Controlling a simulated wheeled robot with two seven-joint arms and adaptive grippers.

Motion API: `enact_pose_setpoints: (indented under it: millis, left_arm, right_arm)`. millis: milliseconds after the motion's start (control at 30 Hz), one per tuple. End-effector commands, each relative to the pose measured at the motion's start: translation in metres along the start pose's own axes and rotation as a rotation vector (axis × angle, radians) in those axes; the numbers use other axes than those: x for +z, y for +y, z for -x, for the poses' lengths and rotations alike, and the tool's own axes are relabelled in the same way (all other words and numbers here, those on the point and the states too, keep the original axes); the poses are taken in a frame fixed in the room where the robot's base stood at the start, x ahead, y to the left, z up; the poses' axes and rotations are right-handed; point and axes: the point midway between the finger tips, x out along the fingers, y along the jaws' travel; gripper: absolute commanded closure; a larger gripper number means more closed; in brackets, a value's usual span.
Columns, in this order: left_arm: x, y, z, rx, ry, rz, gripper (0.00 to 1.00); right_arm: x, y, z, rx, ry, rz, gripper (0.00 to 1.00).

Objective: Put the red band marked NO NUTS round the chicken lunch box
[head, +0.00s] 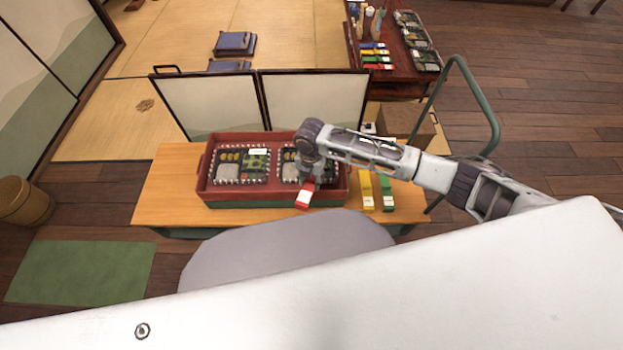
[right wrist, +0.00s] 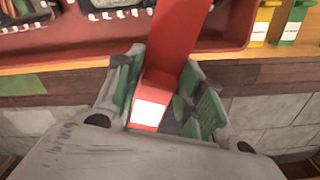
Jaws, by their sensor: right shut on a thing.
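The red band (head: 304,194) with a white label hangs at the front edge of the red crate (head: 227,200) in the head view. My right gripper (head: 313,172) is shut on it, and the red band (right wrist: 168,62) stands between its green-padded fingers (right wrist: 168,102) in the right wrist view. Two lunch boxes lie in the crate. The left lunch box (head: 243,166) is in plain view; the right lunch box (head: 290,169) is partly hidden by my right arm. I cannot tell which holds chicken. The label's words are too small to read. My left gripper is not in view.
A yellow band (head: 367,190) and a green band (head: 387,192) lie on the wooden table (head: 160,197), right of the crate. A low two-panel screen (head: 260,100) stands behind it. A grey rounded seat (head: 280,250) is in front. A far table holds more boxes (head: 415,40) and bands.

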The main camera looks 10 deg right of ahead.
Motion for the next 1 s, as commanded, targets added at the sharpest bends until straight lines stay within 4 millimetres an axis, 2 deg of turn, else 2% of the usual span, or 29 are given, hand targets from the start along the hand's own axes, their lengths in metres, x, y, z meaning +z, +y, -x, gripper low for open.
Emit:
enact_pose_setpoints:
  millis: [200, 400, 1000]
  left_arm:
    - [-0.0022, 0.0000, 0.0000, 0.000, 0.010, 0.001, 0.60]
    - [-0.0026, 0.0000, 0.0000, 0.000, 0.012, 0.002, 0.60]
    - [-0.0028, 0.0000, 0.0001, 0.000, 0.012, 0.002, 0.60]
  right_arm:
    - [0.0001, 0.0016, 0.0001, 0.000, 0.000, 0.157, 0.71]
    - [0.0002, 0.0018, 0.0001, 0.000, 0.000, 0.242, 0.71]
    - [0.0003, 0.0017, 0.0001, 0.000, 0.000, 0.358, 0.71]
